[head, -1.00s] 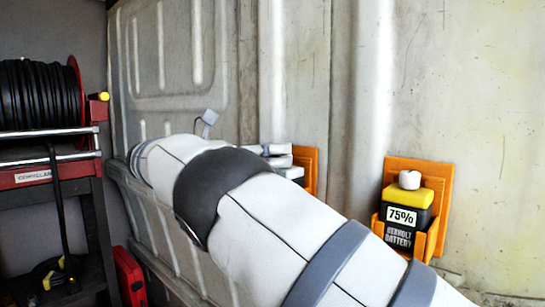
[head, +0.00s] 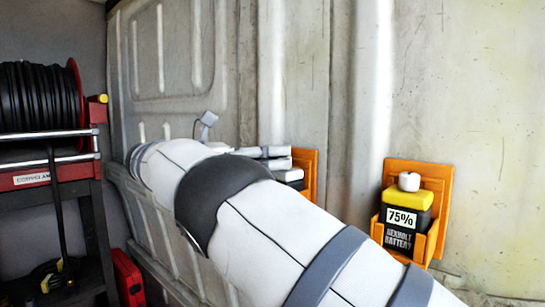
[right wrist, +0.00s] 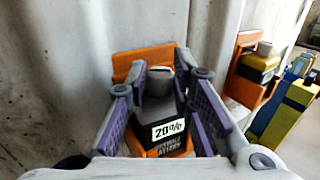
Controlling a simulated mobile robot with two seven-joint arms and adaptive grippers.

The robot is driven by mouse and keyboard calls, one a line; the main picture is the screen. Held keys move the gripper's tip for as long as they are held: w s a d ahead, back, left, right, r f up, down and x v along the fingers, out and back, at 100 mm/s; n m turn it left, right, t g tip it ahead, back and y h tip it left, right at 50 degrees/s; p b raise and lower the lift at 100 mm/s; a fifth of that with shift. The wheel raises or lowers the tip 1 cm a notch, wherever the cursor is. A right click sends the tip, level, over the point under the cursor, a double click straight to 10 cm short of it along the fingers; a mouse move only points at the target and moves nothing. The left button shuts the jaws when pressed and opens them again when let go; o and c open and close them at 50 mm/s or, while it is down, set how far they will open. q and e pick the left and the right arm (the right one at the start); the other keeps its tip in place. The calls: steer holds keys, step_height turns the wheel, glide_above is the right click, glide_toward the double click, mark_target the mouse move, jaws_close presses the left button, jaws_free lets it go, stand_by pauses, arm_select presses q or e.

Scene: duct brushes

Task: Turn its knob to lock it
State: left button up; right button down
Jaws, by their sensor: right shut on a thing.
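In the right wrist view, a dark battery (right wrist: 172,132) marked 20% sits in an orange wall bracket (right wrist: 135,62). In the head view my right gripper (head: 272,155) shows only in part behind my own arm. The bracket (head: 308,170) shows beside it, and the battery there is mostly hidden. The knob's turn angle cannot be told. My left gripper is in neither view.
A yellow-topped battery (head: 400,222) marked 75% sits in another orange bracket (head: 437,195) to the right, with a white knob (head: 409,181). A cable reel (head: 38,97) stands on a rack at the left. The ribbed wall (head: 480,110) is close behind the brackets.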

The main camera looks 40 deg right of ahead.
stand_by(0.9)
steer(key=c, duration=1.4)
jaws_free()
